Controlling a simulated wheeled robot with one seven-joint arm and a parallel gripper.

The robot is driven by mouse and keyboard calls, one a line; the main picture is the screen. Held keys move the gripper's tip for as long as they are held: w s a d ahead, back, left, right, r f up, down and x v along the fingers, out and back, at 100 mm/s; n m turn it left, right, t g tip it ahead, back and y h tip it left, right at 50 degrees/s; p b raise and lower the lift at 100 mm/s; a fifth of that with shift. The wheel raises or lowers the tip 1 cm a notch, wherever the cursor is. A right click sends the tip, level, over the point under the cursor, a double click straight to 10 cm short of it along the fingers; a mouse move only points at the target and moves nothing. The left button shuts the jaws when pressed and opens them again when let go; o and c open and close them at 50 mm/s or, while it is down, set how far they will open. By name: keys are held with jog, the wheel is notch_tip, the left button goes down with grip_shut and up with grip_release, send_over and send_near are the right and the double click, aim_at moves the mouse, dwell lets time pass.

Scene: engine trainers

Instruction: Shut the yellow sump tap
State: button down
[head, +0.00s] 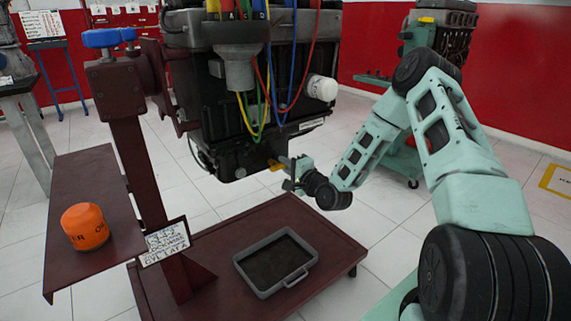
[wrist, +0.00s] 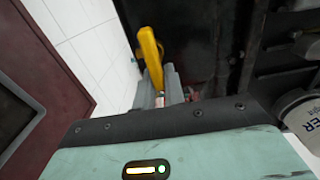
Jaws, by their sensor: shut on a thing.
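The yellow sump tap (head: 278,166) sits low on the right side of the black engine (head: 240,165), near its bottom edge. In the wrist view its yellow lever (wrist: 150,58) stands up between my fingers and tilts slightly to the left. My gripper (head: 291,173) is at the tap and shut on the lever; its fingertips (wrist: 163,82) show on both sides of the lever's lower part. The tap's body is hidden behind my gripper and cannot be made out.
A grey drain tray (head: 243,265) lies on the dark red stand base (head: 210,265) below the engine. An orange filter (head: 85,226) stands on the side shelf (head: 85,175). Coloured cables hang on the engine. A white filter (head: 321,88) sticks out above my gripper.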

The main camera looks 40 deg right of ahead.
dwell(0.3)
jog(key=c, duration=1.5)
grip_release()
jog(key=s, duration=0.5)
jog(key=s+p, duration=0.1)
jog(key=s, duration=1.1)
jog(key=shift+s+d+p, duration=0.25)
jog(key=shift+p, duration=0.1)
